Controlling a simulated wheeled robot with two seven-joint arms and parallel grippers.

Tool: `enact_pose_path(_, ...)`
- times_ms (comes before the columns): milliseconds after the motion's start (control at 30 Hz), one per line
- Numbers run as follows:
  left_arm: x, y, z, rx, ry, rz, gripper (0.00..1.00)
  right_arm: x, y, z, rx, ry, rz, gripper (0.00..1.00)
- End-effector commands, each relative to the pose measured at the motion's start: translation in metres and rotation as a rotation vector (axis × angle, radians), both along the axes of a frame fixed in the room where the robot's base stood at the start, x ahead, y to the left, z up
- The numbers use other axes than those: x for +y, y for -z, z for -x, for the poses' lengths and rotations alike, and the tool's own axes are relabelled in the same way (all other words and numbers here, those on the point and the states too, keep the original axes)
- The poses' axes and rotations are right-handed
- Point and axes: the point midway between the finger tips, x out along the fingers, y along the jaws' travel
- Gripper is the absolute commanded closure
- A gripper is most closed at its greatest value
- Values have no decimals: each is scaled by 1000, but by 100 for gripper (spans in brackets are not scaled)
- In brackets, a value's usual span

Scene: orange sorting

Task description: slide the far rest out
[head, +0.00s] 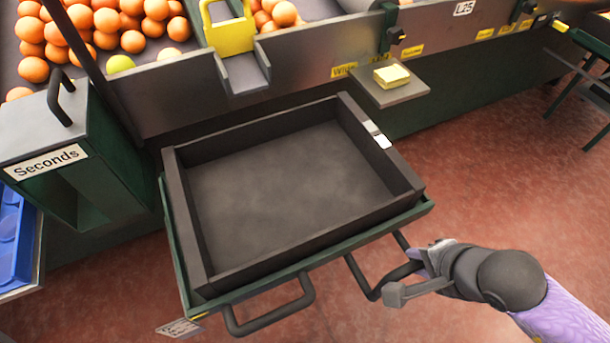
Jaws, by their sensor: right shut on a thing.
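A green pull-out rest (322,254) stands out from the front of the sorting bench, with an empty dark crate (186,225) lying on it. Two dark loop handles show along the rest's outer edge: a left handle (268,322) and a right handle (362,282). My right gripper (412,278) is shut on the right handle, at the crate's lower right. Part of that handle is hidden by the gripper. I cannot tell whether the two handles belong to one rest or to separate ones. My left gripper is not in view.
Oranges (130,40) lie on the bench behind a metal wall. A small shelf (402,92) holds a yellow sponge-like block (391,75). Red floor (500,190) is open at right.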

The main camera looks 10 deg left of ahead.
Motion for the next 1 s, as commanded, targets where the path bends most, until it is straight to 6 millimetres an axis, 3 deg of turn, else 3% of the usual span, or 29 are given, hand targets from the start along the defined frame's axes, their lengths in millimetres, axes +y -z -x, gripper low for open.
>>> enact_pose_path(333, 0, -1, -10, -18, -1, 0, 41, -11, 1, 15, 4, -1, 4, 100)
enact_pose_path(933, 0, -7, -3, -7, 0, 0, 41, -30, 1, 38, 5, 1, 5, 100)
enact_pose_path(967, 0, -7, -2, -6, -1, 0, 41, -30, 1, 38, 5, 2, 4, 70)
enact_pose_path(1000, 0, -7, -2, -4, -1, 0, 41, -30, 1, 38, 4, 2, 3, 61)
